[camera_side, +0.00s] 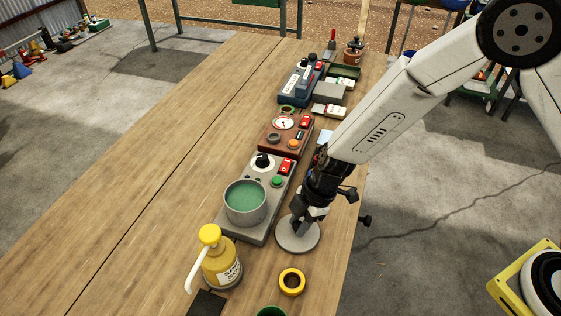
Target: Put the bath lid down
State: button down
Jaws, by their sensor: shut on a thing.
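The bath lid (298,236) is a flat light-grey disc. It is at the right of the bath, near the table's right edge, and looks about level. My gripper (303,217) points down over it and is shut on its upper part; the grip itself is mostly hidden by the fingers. I cannot tell whether the lid touches the table. The bath (246,212) is a round grey pot with green liquid, uncovered, on a grey unit with a black knob, a red switch and a green button.
A yellow pump bottle (220,262) and a yellow ring (292,281) stand in front of the lid. A brown unit with a dial (284,132) and a blue unit (299,86) line up behind the bath. The left of the wooden table (150,180) is clear.

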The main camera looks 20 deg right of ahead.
jog(key=shift+f, duration=0.2)
jog(key=shift+c, duration=2.2)
grip_release()
jog(key=shift+r, duration=0.15)
jog(key=v, duration=1.2)
jog(key=shift+d, duration=0.1)
